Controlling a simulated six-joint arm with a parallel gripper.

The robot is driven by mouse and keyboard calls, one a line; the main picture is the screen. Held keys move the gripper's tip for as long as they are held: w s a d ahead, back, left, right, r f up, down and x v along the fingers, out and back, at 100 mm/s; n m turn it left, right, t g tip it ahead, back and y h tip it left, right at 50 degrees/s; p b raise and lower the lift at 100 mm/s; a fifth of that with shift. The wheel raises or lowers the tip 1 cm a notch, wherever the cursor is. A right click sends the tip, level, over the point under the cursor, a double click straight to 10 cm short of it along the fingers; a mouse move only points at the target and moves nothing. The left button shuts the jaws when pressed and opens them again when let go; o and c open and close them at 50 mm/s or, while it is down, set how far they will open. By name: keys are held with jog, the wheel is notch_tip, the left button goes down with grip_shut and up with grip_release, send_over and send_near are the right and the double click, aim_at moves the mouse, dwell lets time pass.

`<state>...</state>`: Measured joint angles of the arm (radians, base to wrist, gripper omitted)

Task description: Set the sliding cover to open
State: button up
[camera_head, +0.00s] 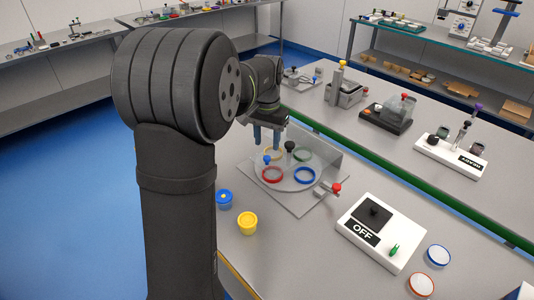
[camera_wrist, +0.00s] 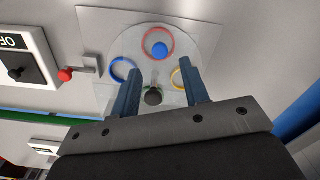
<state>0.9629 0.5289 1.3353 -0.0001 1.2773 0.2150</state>
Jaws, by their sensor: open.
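A grey base plate (camera_head: 300,208) carries a round pale disc (camera_head: 289,183) with red (camera_head: 272,182), blue (camera_head: 304,182), green (camera_head: 303,148) and yellow rings. A clear sheet seems to lie over the disc, but its edges and position are hard to tell. A blue knob (camera_head: 267,159) shows by the red ring; in the wrist view the blue knob (camera_wrist: 159,50) appears inside that ring. My gripper (camera_head: 266,148) is open, pointing down above the disc.
A red knob (camera_head: 336,187) projects from the plate's right side. A raised grey panel (camera_head: 325,150) stands behind the disc. A white OFF switch box (camera_head: 385,228) and two lids are at right. Other devices stand behind.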

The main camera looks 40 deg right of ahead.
aim_at(267, 157)
jog(key=shift+f, duration=2.75)
grip_shut()
